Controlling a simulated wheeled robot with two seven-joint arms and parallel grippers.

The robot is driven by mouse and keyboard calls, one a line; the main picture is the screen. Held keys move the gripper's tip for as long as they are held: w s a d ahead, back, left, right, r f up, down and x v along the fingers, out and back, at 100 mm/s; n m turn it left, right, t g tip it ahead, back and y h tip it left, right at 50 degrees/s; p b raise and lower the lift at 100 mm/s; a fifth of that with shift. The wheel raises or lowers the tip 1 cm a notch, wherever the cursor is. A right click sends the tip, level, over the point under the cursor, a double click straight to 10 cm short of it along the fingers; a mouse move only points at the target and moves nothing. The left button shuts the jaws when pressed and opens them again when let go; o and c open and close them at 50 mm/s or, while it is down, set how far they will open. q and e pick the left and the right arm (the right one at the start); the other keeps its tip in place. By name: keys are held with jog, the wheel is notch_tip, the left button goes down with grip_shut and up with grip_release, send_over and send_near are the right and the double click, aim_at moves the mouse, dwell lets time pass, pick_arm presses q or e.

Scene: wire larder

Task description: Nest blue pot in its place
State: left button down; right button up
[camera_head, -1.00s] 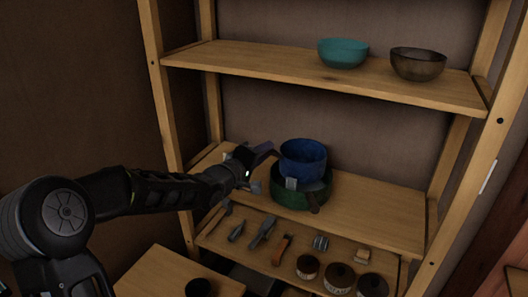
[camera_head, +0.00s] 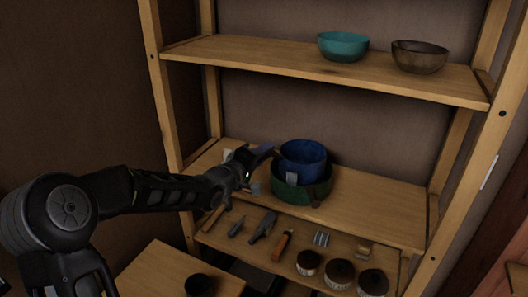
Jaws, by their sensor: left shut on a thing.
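The blue pot (camera_head: 303,156) is on the middle shelf, with its lower part inside or just above the larger green pot (camera_head: 298,192). I cannot tell how deep it sits, because the green pot's front wall hides its base. The green pot stands on the shelf board. My left gripper (camera_head: 267,152) reaches in from the left and is shut on the blue pot at its left side, near the handle. My right gripper is not in view.
A teal bowl (camera_head: 343,46) and a brown bowl (camera_head: 419,57) stand on the upper shelf (camera_head: 270,62). Utensils and several dark jars (camera_head: 340,273) are on the lower shelf. The middle shelf (camera_head: 385,215) is clear to the right of the pots.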

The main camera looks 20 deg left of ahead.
pick_arm(q)
jog(key=shift+f, duration=0.6)
dwell(0.4)
dwell(0.3)
jog(key=shift+f+b, duration=0.35)
jog(key=shift+f, duration=0.15)
jog(key=shift+p, duration=0.3)
dwell(0.7)
jog(key=shift+f+b, duration=0.9)
jog(key=shift+f, duration=0.3)
jog(key=c, duration=1.6)
grip_release()
jog(key=shift+f, duration=0.1)
